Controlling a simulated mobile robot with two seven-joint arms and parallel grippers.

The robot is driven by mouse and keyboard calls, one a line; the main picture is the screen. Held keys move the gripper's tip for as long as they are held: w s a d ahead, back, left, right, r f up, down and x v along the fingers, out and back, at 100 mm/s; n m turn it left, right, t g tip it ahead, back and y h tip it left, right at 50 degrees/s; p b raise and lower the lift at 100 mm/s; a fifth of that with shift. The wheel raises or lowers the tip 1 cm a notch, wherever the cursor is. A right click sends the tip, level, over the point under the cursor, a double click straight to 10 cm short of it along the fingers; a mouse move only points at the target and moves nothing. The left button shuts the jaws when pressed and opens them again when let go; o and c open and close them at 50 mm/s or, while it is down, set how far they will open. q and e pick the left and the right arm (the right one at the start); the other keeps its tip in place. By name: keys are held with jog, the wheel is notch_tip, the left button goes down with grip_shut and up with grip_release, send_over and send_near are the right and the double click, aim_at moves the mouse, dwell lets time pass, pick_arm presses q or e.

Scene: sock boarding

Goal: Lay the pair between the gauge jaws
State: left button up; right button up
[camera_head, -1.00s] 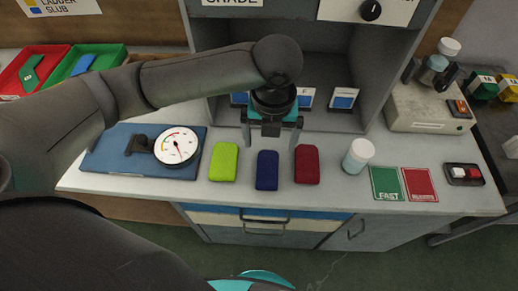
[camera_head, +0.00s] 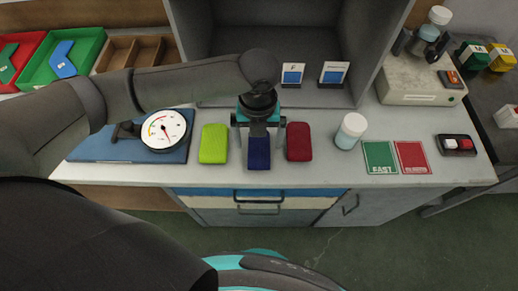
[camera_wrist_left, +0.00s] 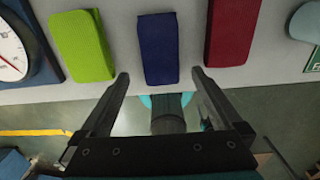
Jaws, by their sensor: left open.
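Three folded sock pairs lie in a row on the grey bench: lime green (camera_head: 214,144), navy (camera_head: 259,154) and dark red (camera_head: 299,142). My left gripper (camera_head: 259,138) is open and empty above the navy pair and hides its far part in the head view. In the left wrist view the fingertips (camera_wrist_left: 160,74) stand apart, to either side of the near end of the navy pair (camera_wrist_left: 158,48). The gauge (camera_head: 164,130), with a round white dial, lies on a blue board (camera_head: 92,151) left of the lime pair. Its jaws cannot be made out. My right gripper is not in view.
A white-capped jar (camera_head: 350,132), a green card (camera_head: 380,157), a red card (camera_head: 411,157) and a button box (camera_head: 457,145) stand to the right. Red (camera_head: 17,58) and green (camera_head: 66,62) trays are at the back left. The grey cabinet (camera_head: 384,50) rises behind.

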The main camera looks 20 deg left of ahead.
aim_at(259, 152)
pick_arm(q)
notch_tip(259, 152, down, 5)
jog(key=shift+d+r+b, duration=0.1)
jog(key=shift+r+b, duration=0.05)
jog(key=shift+b, duration=0.45)
jog(key=shift+r, duration=0.15)
jog(key=c, duration=1.5)
